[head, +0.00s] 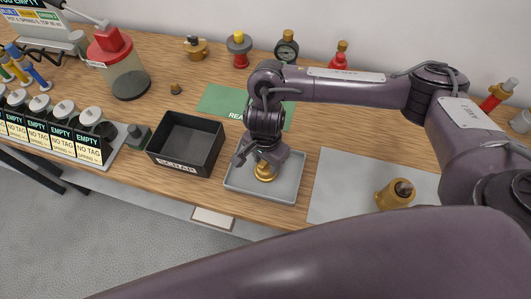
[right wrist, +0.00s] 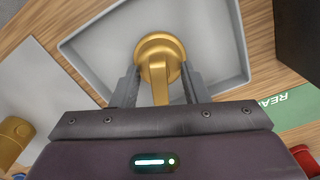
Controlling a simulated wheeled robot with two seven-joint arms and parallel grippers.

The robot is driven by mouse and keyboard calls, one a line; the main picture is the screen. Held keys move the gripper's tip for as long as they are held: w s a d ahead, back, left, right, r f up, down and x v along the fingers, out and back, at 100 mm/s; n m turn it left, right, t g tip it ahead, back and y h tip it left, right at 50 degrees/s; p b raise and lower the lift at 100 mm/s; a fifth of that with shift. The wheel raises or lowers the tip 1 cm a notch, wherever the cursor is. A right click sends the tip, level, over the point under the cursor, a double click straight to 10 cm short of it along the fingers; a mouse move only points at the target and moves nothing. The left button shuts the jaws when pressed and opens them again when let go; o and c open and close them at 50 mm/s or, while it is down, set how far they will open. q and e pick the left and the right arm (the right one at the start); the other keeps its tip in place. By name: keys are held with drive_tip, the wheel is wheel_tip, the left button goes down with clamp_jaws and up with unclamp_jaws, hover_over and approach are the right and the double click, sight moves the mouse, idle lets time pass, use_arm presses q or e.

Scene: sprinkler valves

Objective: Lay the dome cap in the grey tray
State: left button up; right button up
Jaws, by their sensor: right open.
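The brass dome cap (head: 265,173) is in the grey tray (head: 243,184) in the head view, partly hidden behind my right gripper (head: 262,158). In the right wrist view the dome cap (right wrist: 160,46) shows a round brass end and a narrower part towards the gripper, over the floor of the tray (right wrist: 215,18). My right gripper (right wrist: 160,76) is open, with one finger on each side of the cap. Whether the cap rests fully on the tray floor is hard to tell. My left gripper is not in view.
A black scrap bin (head: 187,145) stands just left of the tray. A green mat (head: 222,101) lies behind it. A grey mat with a brass valve body (head: 396,194) is to the right. Valves stand along the back.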

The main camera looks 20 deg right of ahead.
wheel_tip(320, 180, up, 12)
drive_tip(key=p, duration=0.1)
drive_tip(key=shift+r, duration=0.15)
idle(0.7)
